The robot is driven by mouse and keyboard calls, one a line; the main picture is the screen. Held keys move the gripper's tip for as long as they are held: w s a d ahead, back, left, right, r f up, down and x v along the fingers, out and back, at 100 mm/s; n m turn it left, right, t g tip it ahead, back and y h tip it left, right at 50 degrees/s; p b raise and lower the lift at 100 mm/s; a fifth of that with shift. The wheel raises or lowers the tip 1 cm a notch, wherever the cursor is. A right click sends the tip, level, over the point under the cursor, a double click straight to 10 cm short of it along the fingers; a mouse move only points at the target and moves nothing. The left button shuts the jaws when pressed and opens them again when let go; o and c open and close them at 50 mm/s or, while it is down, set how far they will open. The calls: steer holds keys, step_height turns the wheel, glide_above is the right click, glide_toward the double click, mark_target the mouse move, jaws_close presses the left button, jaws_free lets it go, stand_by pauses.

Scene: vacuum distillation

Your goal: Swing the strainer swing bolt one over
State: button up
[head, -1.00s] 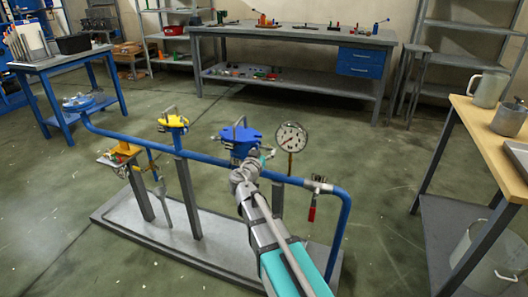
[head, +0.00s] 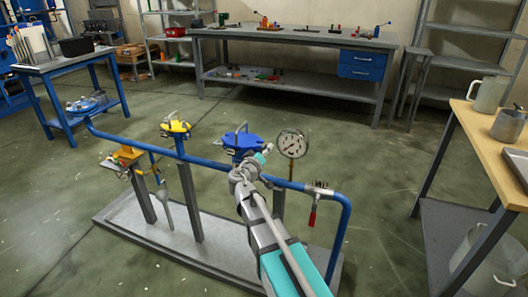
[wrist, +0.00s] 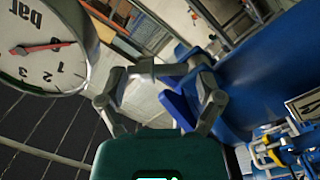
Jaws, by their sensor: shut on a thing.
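The blue strainer (head: 241,141) with its lid and grey handle stands on the blue pipe, in the middle of the head view. My gripper (head: 263,155) is at its right side, close to the lid. In the wrist view the blue strainer body (wrist: 265,75) fills the right side, with blue lugs beside the right finger. My gripper (wrist: 165,71) is shut on a small grey bar-like piece, which looks like the swing bolt (wrist: 170,70). The fingers hide part of it, and its exact tilt cannot be told.
A pressure gauge (head: 292,144) stands just right of my gripper and is close in the wrist view (wrist: 42,45). A yellow-topped fitting (head: 175,129) is on the pipe to the left. A red-handled valve (head: 313,213) hangs at the right. Open floor surrounds the skid (head: 150,241).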

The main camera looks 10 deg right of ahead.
stand_by(0.4)
steer(key=o, duration=0.9)
steer(key=shift+v, duration=6)
